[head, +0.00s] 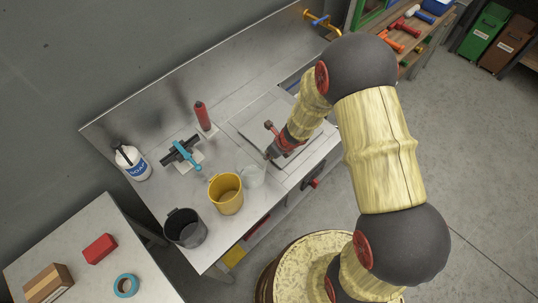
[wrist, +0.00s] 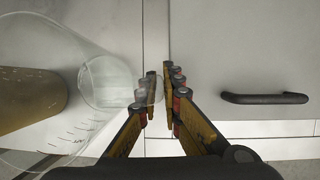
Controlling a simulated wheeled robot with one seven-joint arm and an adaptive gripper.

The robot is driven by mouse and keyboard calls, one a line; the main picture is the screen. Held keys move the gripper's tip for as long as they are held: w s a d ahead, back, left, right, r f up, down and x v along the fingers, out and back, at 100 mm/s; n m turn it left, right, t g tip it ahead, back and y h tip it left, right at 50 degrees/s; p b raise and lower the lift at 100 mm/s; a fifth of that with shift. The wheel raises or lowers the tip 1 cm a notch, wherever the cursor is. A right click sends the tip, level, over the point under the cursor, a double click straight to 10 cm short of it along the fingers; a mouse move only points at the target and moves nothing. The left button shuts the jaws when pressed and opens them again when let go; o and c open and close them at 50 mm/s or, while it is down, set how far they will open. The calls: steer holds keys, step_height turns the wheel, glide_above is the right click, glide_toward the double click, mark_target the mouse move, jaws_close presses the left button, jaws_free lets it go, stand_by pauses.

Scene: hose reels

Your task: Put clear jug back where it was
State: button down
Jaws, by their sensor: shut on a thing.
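The clear jug (head: 252,176) is see-through and faint in the head view, just right of the yellow bucket at the front of the metal bench. In the wrist view the clear jug (wrist: 105,80) fills the left side, with measuring marks on its wall. My gripper (head: 268,155) reaches it from the right. In the wrist view my gripper (wrist: 158,100) has its fingers closed on the jug's side, at what looks like its handle. I cannot tell whether the jug's base touches the bench.
The yellow bucket (head: 225,194) stands close left of the jug, with a dark bucket (head: 185,228) beyond it.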

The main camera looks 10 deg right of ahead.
steer(key=shift+f, duration=0.15)
steer(key=c, duration=2)
jaws_free()
steer(key=shift+r, duration=0.2)
